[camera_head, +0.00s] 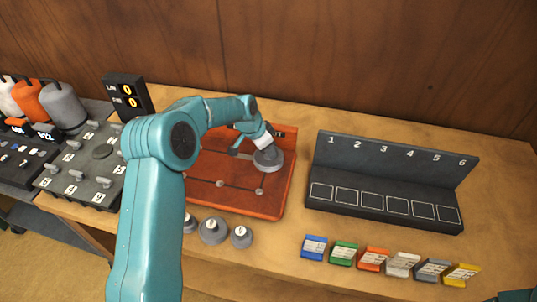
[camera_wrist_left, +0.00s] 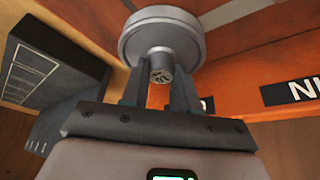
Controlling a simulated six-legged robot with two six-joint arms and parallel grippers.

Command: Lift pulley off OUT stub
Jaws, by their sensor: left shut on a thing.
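The pulley (camera_head: 268,161) is a grey round disc over the upper right part of the orange board (camera_head: 228,203). In the left wrist view the pulley (camera_wrist_left: 162,32) shows its wide rim and a small hub between the fingers. My left gripper (camera_head: 266,146) is shut on the pulley's hub; the fingers also show in the left wrist view (camera_wrist_left: 159,78). The OUT stub is hidden behind the pulley, and I cannot tell whether the two touch. My right gripper is out of view.
A black rack numbered 1 to 6 (camera_head: 385,183) stands right of the board. Several coloured blocks (camera_head: 373,259) lie in front of it. Grey round parts (camera_head: 213,231) sit at the board's front edge. A dark peg panel (camera_head: 88,165) and a counter display (camera_head: 128,95) stand left.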

